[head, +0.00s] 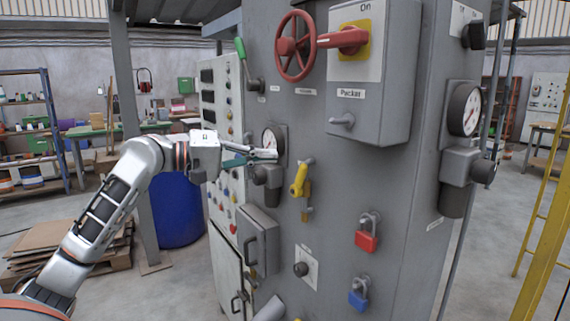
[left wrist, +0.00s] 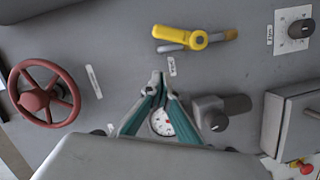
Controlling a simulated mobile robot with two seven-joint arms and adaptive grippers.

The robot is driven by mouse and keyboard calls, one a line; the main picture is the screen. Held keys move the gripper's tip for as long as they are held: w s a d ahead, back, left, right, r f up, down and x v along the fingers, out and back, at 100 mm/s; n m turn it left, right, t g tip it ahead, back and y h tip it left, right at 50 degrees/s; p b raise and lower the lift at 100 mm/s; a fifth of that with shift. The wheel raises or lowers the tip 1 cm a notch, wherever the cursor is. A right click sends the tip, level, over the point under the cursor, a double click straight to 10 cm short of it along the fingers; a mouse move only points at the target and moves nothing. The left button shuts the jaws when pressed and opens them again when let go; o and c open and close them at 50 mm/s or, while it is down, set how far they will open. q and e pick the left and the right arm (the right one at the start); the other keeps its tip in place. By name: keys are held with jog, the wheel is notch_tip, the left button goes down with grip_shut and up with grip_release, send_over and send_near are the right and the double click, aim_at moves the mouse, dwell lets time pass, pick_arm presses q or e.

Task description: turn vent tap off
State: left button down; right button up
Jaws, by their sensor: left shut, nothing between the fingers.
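The tap with a yellow lever (head: 299,180) is on the grey cabinet front, right of my left gripper. Its lever points down and slightly left, roughly along its short brass pipe (head: 307,211). In the left wrist view the yellow lever (left wrist: 182,38) lies above my fingertips, with a small unreadable label (left wrist: 171,66) between. My left gripper (head: 274,153) is shut and empty, its fingertips in front of the round gauge and apart from the lever. The fingertips also show in the left wrist view (left wrist: 157,82). My right gripper is out of view.
A round gauge (left wrist: 162,121) sits behind my fingers, with a dark-faced knob fitting (left wrist: 222,113) beside it. A red handwheel (head: 296,46) and a switch box (head: 372,75) are above. Red (head: 367,232) and blue padlocks (head: 358,293) hang lower right.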

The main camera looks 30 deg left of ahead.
aim_at(300, 180)
pick_arm(q)
jog(key=d, duration=0.1)
jog(key=d+f, duration=0.1)
jog(key=d, duration=0.1)
jog(key=d+f, duration=0.1)
jog(key=d, duration=0.1)
jog(key=shift+w, duration=0.4)
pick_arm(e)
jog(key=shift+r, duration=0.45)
pick_arm(q)
jog(key=shift+p, duration=0.3)
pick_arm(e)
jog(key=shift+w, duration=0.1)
